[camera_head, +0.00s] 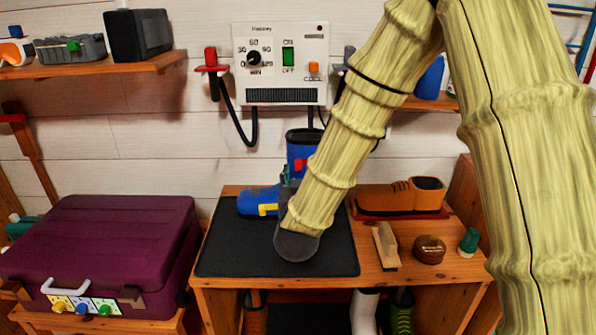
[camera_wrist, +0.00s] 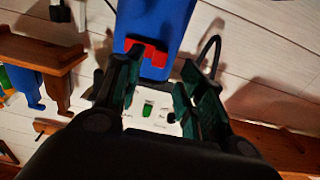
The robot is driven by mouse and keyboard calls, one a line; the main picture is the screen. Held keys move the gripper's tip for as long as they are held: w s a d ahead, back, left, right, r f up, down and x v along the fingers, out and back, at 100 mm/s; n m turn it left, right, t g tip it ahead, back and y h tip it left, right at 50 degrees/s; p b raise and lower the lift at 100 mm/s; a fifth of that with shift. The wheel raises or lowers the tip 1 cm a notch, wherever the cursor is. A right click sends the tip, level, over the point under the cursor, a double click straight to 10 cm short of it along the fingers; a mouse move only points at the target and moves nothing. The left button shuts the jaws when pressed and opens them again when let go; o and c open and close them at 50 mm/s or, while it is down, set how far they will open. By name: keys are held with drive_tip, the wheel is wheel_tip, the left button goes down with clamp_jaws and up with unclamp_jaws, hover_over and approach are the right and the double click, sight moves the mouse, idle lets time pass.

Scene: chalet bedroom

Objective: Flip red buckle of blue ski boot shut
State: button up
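The blue ski boot (camera_head: 258,199) stands on a dark mat (camera_head: 230,245) on the wooden bench, toe to the left. Its red buckle (camera_head: 299,165) is on the shaft, with a yellow buckle (camera_head: 267,210) lower on the foot. My gripper (camera_head: 289,187) is in front of the boot, and my arm hides part of both. In the wrist view the open fingers (camera_wrist: 162,60) are spread near the blue shaft (camera_wrist: 160,18). The left finger overlaps the left edge of the red buckle (camera_wrist: 150,52); contact is unclear. Whether the buckle is open or shut is unclear.
A white control panel (camera_head: 281,63) with a hanging cable is on the wall behind. A brown shoe (camera_head: 385,198), a brush (camera_head: 385,246), a round tin (camera_head: 429,249) and a green-capped bottle (camera_head: 468,240) stand right of the mat. A purple case (camera_head: 105,240) is at left.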

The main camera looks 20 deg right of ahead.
drive_tip(key=v, duration=0.7)
